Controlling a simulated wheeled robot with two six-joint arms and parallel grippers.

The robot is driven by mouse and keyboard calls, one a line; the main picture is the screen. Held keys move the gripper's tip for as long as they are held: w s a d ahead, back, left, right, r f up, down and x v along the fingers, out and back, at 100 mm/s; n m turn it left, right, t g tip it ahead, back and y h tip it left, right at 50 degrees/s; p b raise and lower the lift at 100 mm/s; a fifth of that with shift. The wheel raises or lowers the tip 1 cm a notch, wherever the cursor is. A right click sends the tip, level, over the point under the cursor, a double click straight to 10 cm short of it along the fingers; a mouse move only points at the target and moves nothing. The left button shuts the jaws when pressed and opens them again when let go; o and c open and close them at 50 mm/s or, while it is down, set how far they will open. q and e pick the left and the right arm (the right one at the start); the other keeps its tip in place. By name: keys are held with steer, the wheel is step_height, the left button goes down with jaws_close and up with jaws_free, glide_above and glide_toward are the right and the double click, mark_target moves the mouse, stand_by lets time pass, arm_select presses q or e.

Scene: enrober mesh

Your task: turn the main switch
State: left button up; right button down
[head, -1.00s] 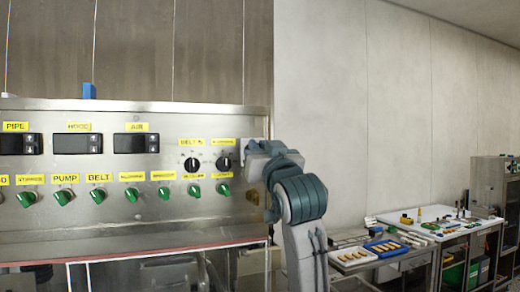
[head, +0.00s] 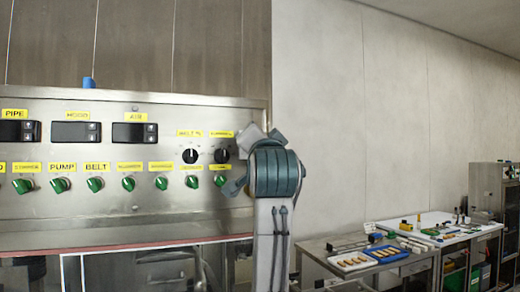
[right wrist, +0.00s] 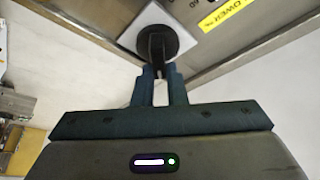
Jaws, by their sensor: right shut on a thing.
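The main switch shows in the right wrist view as a black round knob (right wrist: 157,40) with a raised grip, on a pale square plate (right wrist: 135,22) at the panel's edge. My right gripper (right wrist: 160,70) is shut on the knob's grip, one dark finger on each side. In the head view my right arm stands at the right end of the control panel (head: 120,215) and hides the switch knob. My left gripper is in neither view.
The panel front carries several green knobs (head: 128,184), a black dial (head: 190,156) and displays (head: 77,132). Tables with a blue tray (head: 385,254) and small parts stand at the back right. The wall between is bare.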

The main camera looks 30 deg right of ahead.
steer(key=shift+d+f+m+g+b, duration=0.15)
steer(key=shift+m+g+b, duration=0.55)
steer(key=shift+m, duration=1.1)
steer(key=shift+f+m+g+b, duration=0.15)
steer(key=shift+m+g+b, duration=0.5)
steer(key=shift+m, duration=1.15)
steer(key=shift+d+f+m+g+b, duration=0.15)
steer(key=shift+m+g+b, duration=0.5)
steer(key=shift+m, duration=1.15)
steer(key=shift+a, duration=0.1)
steer(key=c, duration=1.5)
jaws_free()
steer(key=shift+o, duration=0.2)
